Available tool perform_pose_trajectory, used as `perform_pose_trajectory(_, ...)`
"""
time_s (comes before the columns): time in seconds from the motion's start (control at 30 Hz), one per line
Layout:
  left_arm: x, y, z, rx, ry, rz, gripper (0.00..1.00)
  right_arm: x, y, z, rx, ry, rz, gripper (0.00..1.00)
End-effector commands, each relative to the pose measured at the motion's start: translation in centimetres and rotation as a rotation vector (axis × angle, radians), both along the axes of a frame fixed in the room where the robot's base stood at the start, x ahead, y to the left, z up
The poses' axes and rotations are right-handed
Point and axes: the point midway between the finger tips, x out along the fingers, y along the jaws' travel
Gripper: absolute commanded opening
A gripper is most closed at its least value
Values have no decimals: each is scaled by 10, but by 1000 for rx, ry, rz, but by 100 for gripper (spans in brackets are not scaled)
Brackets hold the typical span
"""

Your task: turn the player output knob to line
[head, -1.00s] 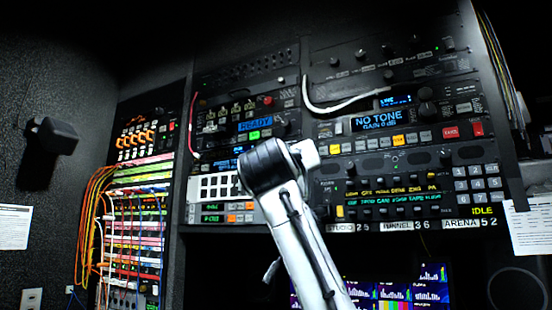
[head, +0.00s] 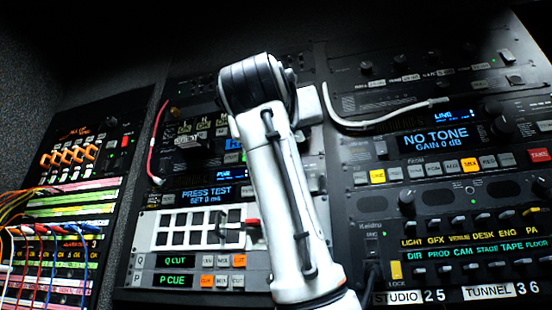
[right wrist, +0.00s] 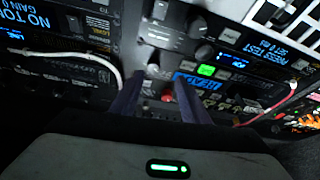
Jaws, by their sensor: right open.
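My right gripper (right wrist: 159,82) is open in the right wrist view, its two dark fingers apart and pointing at the rack face. A red round control (right wrist: 168,97) shows between the fingers; I see no contact. Grey knobs (right wrist: 205,50) sit just beyond the fingertips, near a lit green button (right wrist: 206,70) and a blue display (right wrist: 196,81). I cannot read which knob is the player output or where it points. In the head view my right arm covers that part of the rack and hides the gripper. My left gripper is not in view.
A white cable (head: 385,118) loops out from the rack right of my arm; it also shows in the right wrist view (right wrist: 100,57). A thin red cable (head: 158,130) hangs at left. A patch bay (head: 65,225) with several cords stands far left.

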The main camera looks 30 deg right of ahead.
Motion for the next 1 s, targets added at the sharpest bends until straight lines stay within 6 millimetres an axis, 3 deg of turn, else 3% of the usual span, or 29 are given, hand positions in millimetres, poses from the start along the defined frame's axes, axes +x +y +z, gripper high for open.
perform_pose_trajectory(0.3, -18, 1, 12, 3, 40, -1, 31, 32, -34, 23, 2, 2, -4, 41)
perform_pose_trajectory(0.6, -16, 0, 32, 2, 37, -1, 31, 60, -61, 38, 0, 0, -1, 41)
perform_pose_trajectory(1.0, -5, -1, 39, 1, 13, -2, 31, 66, -66, 38, 0, -3, 0, 41)
